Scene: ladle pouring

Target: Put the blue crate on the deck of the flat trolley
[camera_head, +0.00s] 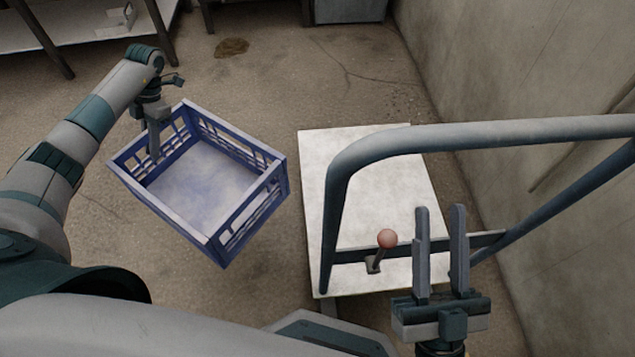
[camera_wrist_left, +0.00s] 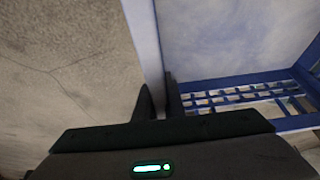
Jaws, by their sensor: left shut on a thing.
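The blue crate (camera_head: 262,214) is empty and sits left of the flat trolley, apart from its deck. My left gripper (camera_head: 154,142) is shut on the crate's far-left wall. The left wrist view shows the fingers around that wall's rim, with the crate's slotted side (camera_wrist_left: 240,100) to the right. I cannot tell how high the crate is above the floor. The trolley's pale deck (camera_head: 318,165) is bare in front of the wall. My right gripper (camera_head: 440,210) is open and empty, over the near right part of the deck by the handle.
A wall (camera_head: 520,120) runs along the right. A table (camera_head: 80,30) stands at the back left. Floor between is clear.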

